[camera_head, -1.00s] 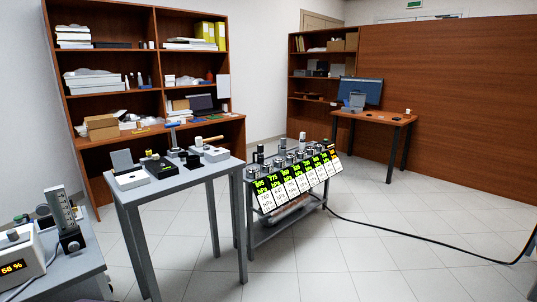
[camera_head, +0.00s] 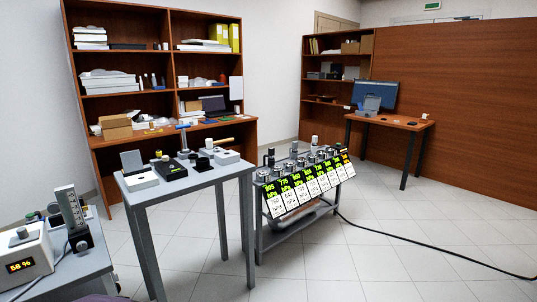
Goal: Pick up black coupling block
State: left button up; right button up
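Neither gripper shows in the head view. On the grey table (camera_head: 190,190) at the left middle are several small devices. A black box with a small yellow mark (camera_head: 172,170) sits near the table's middle. Small black pieces (camera_head: 201,160) stand to its right, beside a blue-topped stand (camera_head: 184,142). Any of these dark pieces may be the black coupling block; at this size I cannot tell which one.
A white box with an upright grey panel (camera_head: 139,175) and another white box (camera_head: 226,156) flank the dark pieces. A rack with lit pressure displays (camera_head: 300,187) stands right of the table, trailing a black cable (camera_head: 430,243). Open floor (camera_head: 400,220) lies at the right.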

aim_at(271, 150)
jog(key=i+l+u, duration=0.3)
jog(key=i+l, duration=0.4)
jog(key=i, duration=0.2)
jog(key=i+l+u, duration=0.35)
jog(key=i+l, duration=0.5)
jog(key=k+l, duration=0.05)
jog(key=l, duration=0.05)
